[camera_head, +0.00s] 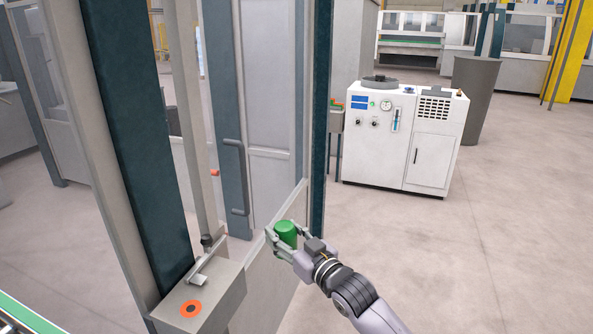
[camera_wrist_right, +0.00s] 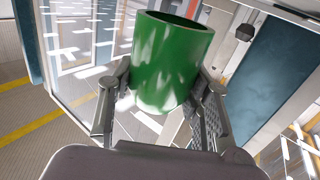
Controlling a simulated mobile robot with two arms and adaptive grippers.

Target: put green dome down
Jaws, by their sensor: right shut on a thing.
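The green dome (camera_head: 286,232) is a small green cylinder-like piece, held between the fingers of my right gripper (camera_head: 284,241). In the right wrist view the green dome (camera_wrist_right: 169,62) shows a glossy side and an open-looking rim at its upper end. The fingers of my right gripper (camera_wrist_right: 163,104) close on it from both sides. It is held in the air beside the machine's panel, and no surface touches it in view. My left gripper is not in view.
A grey control box (camera_head: 205,296) with an orange-ringed button stands at the lower left. A dark blue post (camera_head: 125,130) and a door with a handle (camera_head: 235,175) are behind it. A white cabinet (camera_head: 405,135) stands at the back right. The floor (camera_head: 480,260) at right is clear.

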